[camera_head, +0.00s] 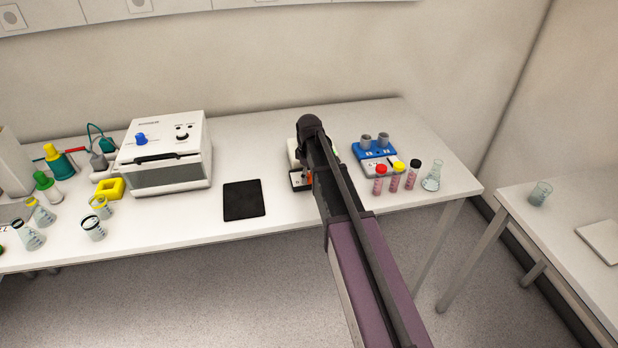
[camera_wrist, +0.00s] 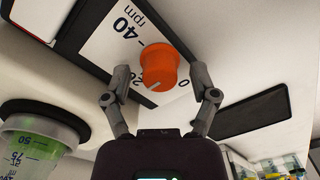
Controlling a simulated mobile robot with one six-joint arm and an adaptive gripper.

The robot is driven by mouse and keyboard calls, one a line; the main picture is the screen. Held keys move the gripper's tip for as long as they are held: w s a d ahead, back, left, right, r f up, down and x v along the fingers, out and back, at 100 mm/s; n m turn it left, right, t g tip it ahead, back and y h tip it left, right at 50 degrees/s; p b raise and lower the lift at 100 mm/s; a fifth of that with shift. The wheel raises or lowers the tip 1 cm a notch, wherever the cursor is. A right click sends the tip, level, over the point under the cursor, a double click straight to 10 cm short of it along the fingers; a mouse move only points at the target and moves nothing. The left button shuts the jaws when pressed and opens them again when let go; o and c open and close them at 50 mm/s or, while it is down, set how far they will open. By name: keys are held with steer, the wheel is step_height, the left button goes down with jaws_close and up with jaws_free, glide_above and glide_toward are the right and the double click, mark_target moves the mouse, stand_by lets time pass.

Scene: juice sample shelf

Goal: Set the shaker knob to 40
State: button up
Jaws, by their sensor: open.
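The orange shaker knob (camera_wrist: 160,66) sits on a white dial plate (camera_wrist: 105,48) in the wrist view. The printed marks "40", "rpm" and "0" show around it, and a white pointer line is on the knob's near lower edge; I cannot tell its exact reading. My gripper (camera_wrist: 160,96) is open, with one finger on each side of the knob and a visible gap to both. In the head view, the shaker (camera_head: 294,156) stands on the bench, largely hidden behind my arm.
A black pad (camera_head: 244,200) lies left of the shaker, and a white oven-like device (camera_head: 165,150) with a blue knob stands farther left. To the right are a blue device (camera_head: 374,148), several capped tubes and a flask (camera_head: 432,178). A graduated cup (camera_wrist: 40,140) is close at lower left in the wrist view.

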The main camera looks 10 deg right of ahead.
jaws_close()
stand_by(0.3)
steer(key=shift+m, duration=0.3)
steer(key=m, duration=0.7)
steer(key=shift+m, duration=0.4)
steer(key=m, duration=0.4)
steer(key=shift+m, duration=0.3)
steer(key=m, duration=0.4)
steer(key=shift+s+d+m, duration=0.1)
steer(key=shift+m, duration=0.3)
